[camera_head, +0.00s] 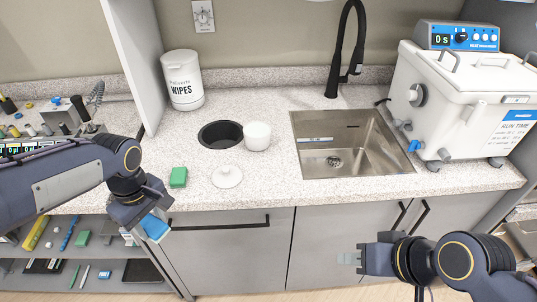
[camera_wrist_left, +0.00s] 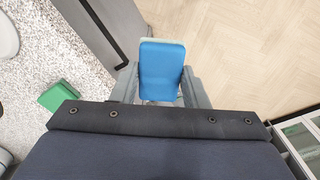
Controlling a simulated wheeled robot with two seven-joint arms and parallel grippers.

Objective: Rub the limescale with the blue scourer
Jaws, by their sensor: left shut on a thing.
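My left gripper (camera_head: 149,221) is shut on the blue scourer (camera_head: 156,228), in front of the counter's front edge at the left. In the left wrist view the blue scourer (camera_wrist_left: 161,68) is a flat blue pad with a pale end, held between the two grey fingers (camera_wrist_left: 160,88); the floor shows behind it. My right gripper (camera_head: 350,258) is in front of the cabinet doors at the lower right, with nothing visible in it; its finger gap is unclear. I cannot make out any limescale patch for certain. The steel sink (camera_head: 300,150) is set into the counter.
A green block (camera_head: 178,177) and a white lid (camera_head: 227,176) lie on the speckled counter (camera_head: 270,185). Behind are a white cup (camera_head: 257,136), a round dark opening (camera_head: 218,135), a wipes tub (camera_head: 183,82) and a black tap (camera_head: 336,75). A white bath unit (camera_head: 455,105) stands right.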

